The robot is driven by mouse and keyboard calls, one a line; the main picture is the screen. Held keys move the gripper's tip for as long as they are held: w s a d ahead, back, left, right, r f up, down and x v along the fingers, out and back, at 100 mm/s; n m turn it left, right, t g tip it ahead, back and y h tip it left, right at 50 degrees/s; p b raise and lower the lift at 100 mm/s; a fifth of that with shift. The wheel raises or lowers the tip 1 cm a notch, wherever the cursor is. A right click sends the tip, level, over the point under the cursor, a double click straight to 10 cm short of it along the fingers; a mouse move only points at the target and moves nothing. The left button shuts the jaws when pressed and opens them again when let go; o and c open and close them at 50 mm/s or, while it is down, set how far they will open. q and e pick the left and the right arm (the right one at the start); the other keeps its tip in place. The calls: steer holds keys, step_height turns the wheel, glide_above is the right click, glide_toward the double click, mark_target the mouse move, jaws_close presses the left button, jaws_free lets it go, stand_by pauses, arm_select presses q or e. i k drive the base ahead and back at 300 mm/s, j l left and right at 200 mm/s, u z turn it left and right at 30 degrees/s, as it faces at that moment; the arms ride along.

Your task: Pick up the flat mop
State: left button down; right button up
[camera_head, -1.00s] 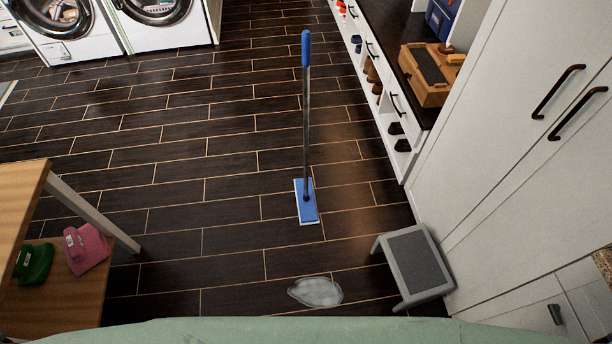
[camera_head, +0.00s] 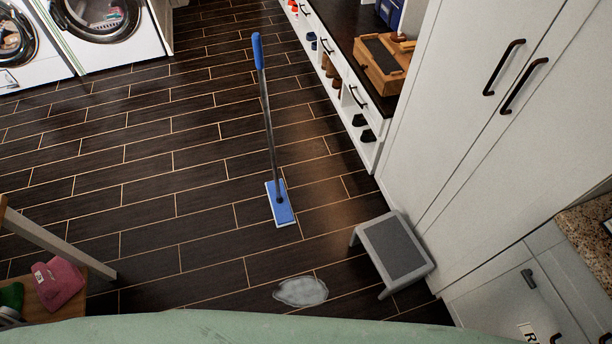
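The flat mop (camera_head: 268,125) stands upright by itself on the dark tiled floor, near the middle of the camera_head view. It has a blue grip at the top of a grey pole and a flat blue head with a pale edge on the floor. Nothing touches the mop. Neither of my grippers shows in this view, so their state is hidden.
A grey step stool (camera_head: 393,248) stands right of the mop by white cabinets (camera_head: 480,130). A whitish puddle (camera_head: 300,291) lies on the near floor. A wooden table with folded cloths (camera_head: 58,283) is at left. Washers (camera_head: 105,30) stand at the back. Floor around the mop is clear.

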mark_target(282, 212)
steer(key=i+j+z, duration=0.15)
steer(key=j+z, duration=0.3)
steer(key=i+j+z, duration=0.15)
steer(key=j+z, duration=0.15)
steer(key=z, duration=0.2)
steer(key=j+z, duration=0.95)
steer(key=k+l, duration=0.05)
steer(key=l, duration=0.05)
